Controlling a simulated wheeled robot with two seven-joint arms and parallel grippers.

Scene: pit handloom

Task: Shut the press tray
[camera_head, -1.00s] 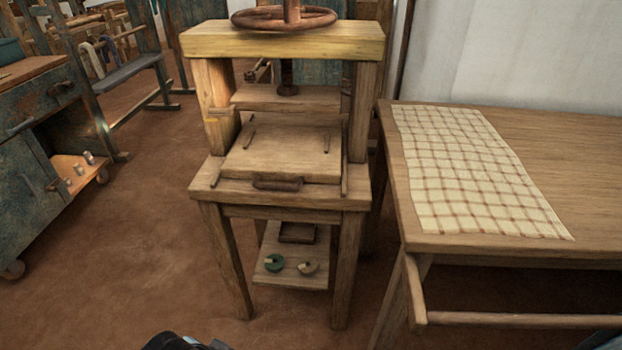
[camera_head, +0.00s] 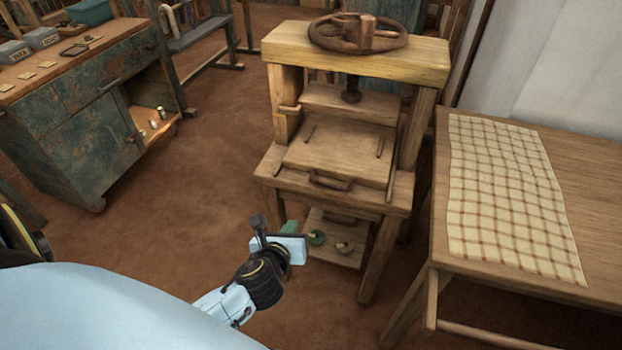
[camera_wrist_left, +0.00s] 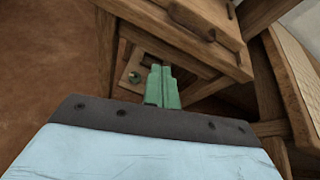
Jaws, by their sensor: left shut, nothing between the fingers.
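The press tray (camera_head: 338,150) is a flat wooden board lying on the press table, under the raised pressing plate (camera_head: 350,103). Its front part reaches out towards the table's front edge. A dark handle (camera_head: 330,182) is on its front; the handle also shows at the top of the left wrist view (camera_wrist_left: 192,22). My left gripper (camera_head: 291,228) is in front of the press, near its lower shelf in the picture and apart from the handle. Its green fingers (camera_wrist_left: 162,86) are together and empty. My right gripper is in neither current view.
A wooden table (camera_head: 450,245) with a checked cloth (camera_head: 510,195) stands close to the right of the press. A worn blue-green cabinet (camera_head: 85,150) stands at the left. The press's lower shelf (camera_head: 345,258) holds small round items. Bare floor lies between cabinet and press.

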